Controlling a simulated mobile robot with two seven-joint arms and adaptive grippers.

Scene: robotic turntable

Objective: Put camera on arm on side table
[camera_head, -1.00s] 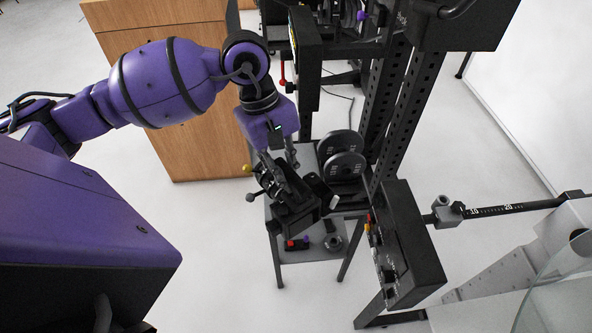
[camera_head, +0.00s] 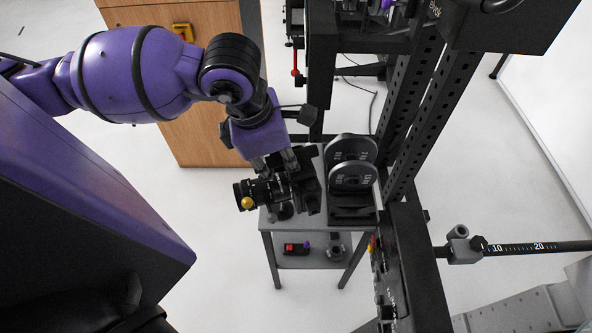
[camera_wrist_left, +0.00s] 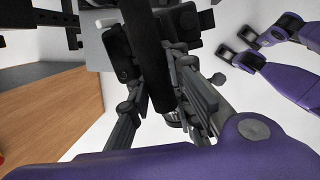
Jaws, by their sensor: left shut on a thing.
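The black camera (camera_head: 262,192), with a round lens pointing left and a yellow knob, is held in my left gripper (camera_head: 282,160). The fingers are shut on its body, partly hidden by the wrist. The grey side table (camera_head: 352,236) stands beneath, and the camera is over its left part, with the lens near the left edge. I cannot tell whether it touches the top. In the left wrist view the fingers (camera_wrist_left: 160,110) reach towards dark camera parts, partly hidden by a black bar. My right gripper is not seen in the head view.
Black weight plates (camera_head: 352,176) stand on the table's right side, close to the camera. A lower shelf holds a small red and black item (camera_head: 296,248). A black perforated rack (camera_head: 430,120) rises at the right. A wooden cabinet (camera_head: 205,140) stands behind my left arm.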

